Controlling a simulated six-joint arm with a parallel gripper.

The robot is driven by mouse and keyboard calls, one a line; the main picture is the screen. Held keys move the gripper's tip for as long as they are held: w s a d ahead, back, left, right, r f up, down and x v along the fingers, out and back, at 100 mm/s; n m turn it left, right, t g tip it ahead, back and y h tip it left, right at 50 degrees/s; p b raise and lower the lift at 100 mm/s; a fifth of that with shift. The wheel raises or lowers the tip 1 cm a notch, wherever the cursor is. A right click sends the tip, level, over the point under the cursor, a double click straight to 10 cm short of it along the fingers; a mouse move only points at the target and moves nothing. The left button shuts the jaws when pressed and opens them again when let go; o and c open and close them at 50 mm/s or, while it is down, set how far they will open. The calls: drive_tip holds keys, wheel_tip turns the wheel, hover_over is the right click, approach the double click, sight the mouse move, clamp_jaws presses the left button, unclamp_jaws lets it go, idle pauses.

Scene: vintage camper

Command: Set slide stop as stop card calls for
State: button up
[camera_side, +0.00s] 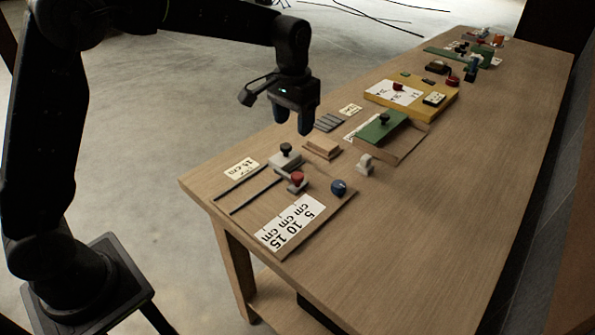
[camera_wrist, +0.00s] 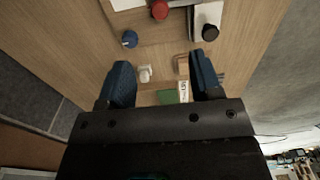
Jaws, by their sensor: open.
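A wooden slide board (camera_side: 322,217) lies at the near end of the table. On it are two dark rails (camera_side: 236,184) and a grey slide block with a black knob (camera_side: 286,149) at their far end. A red knob (camera_side: 297,177) stands on a grey piece beside it. A blue knob (camera_side: 339,187) is at the board's right edge. A white scale strip (camera_side: 290,222) reads 5, 10, 15 cm. A small card (camera_side: 242,168) behind the rails appears to read 15 cm. My gripper (camera_side: 307,122) is open and empty, above and beyond the board; its fingers show in the wrist view (camera_wrist: 160,78).
A white clip-like piece (camera_side: 365,164) and a wooden block (camera_side: 322,148) stand just beyond the board. Farther along are a green plate with a black knob (camera_side: 381,128) and a yellow board (camera_side: 445,107). The table's right side is clear.

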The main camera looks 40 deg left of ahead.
sight(297, 175)
drive_tip(key=f, duration=1)
drive_tip(key=w+f, duration=0.1)
drive_tip(key=f, duration=0.4)
drive_tip(key=shift+d, duration=0.1)
drive_tip(key=shift+c, duration=0.2)
clamp_jaws()
